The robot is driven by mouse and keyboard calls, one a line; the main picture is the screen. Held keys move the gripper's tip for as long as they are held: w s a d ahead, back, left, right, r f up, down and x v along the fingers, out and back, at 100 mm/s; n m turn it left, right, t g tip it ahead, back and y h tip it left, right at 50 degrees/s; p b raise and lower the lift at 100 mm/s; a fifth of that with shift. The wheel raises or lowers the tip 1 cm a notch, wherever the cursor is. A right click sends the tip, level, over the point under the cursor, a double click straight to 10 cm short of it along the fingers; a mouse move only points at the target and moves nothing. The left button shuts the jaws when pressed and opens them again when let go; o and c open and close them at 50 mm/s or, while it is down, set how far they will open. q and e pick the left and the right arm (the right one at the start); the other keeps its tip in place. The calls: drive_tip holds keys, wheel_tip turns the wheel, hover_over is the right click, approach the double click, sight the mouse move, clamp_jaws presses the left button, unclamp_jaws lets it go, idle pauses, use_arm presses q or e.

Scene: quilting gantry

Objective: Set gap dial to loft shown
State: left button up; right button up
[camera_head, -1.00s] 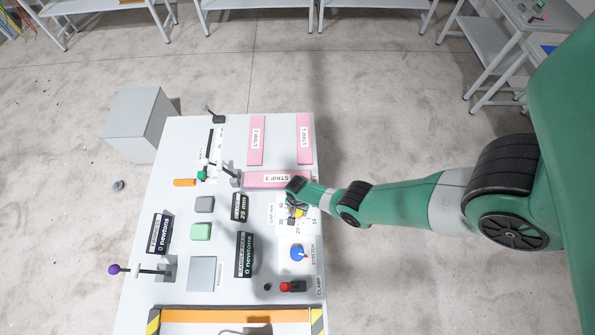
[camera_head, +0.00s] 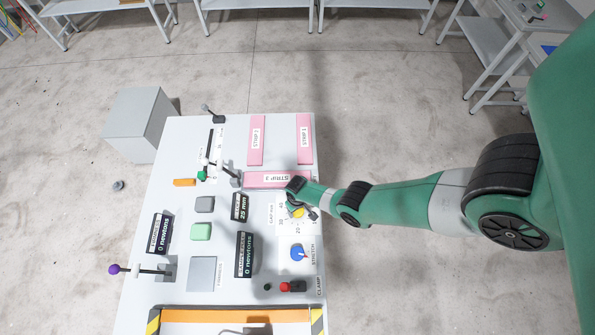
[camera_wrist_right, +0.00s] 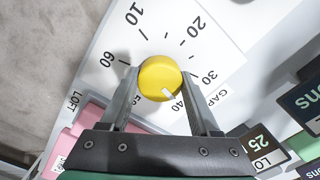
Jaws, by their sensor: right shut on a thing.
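The gap dial's round yellow knob (camera_wrist_right: 160,75) sits on a white scale plate in the right wrist view, and also shows in the head view (camera_head: 297,213). Its white pointer mark is toward the 40 end of the scale. My right gripper (camera_wrist_right: 160,80) has one finger on each side of the knob and is shut on it. In the head view my right gripper (camera_head: 303,211) partly covers the dial. The dark loft display (camera_head: 241,207) reads 25 mm and shows partly in the right wrist view (camera_wrist_right: 259,147). My left gripper is not in view.
A blue stretch knob (camera_head: 298,252) and a red clamp handle (camera_head: 286,287) lie below the dial. Pink strip 3 (camera_head: 262,180) lies above it. Two dark newton displays (camera_head: 244,255) (camera_head: 160,233) stand to the left, and a purple-ended lever (camera_head: 113,269) is further left.

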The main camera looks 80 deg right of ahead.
drive_tip(key=n, duration=1.4)
idle(0.4)
drive_tip(key=o, duration=1.4)
drive_tip(key=shift+c, duration=0.2)
